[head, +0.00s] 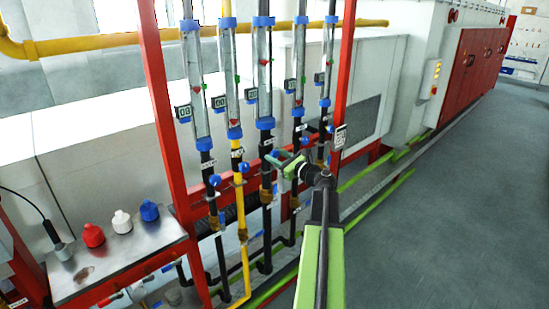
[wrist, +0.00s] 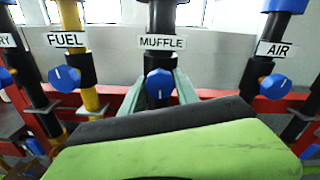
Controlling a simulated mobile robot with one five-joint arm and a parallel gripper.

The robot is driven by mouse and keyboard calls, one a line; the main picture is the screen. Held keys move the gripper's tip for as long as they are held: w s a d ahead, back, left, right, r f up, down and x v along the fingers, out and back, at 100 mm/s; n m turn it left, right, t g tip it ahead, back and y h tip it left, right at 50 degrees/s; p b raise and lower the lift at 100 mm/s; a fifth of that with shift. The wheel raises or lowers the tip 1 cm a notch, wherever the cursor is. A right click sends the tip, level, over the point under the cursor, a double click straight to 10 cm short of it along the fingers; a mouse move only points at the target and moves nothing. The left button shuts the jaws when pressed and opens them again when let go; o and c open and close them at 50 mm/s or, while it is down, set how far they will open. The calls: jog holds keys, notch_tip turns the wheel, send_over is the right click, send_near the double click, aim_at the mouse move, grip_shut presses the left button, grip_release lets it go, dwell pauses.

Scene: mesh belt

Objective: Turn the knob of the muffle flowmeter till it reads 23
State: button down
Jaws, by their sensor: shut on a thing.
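The muffle flowmeter (head: 263,70) is the middle, thicker glass tube in the head view, on a black pipe. A small display (head: 251,96) hangs at its left; its digits are too small to read surely. In the wrist view the blue muffle knob (wrist: 159,84) sits under the MUFFLE label (wrist: 162,43). My gripper (head: 279,160) reaches the muffle pipe below the tube. In the wrist view its grey-green fingers stand on either side of the knob, shut on it. The knob is largely hidden by my gripper in the head view.
The FUEL knob (wrist: 64,78) on the yellow pipe is to the left, and the AIR knob (wrist: 274,86) to the right. A red frame post (head: 343,80) stands right of the tubes. A metal table (head: 100,275) with bottles is at left. Open floor (head: 460,200) lies right.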

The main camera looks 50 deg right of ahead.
jog(key=n, duration=0.4)
jog(key=c, duration=0.9)
grip_release()
jog(key=s+a, duration=0.1)
jog(key=s, duration=1.6)
jog(key=shift+s+a, duration=0.15)
jog(key=shift+s, duration=0.05)
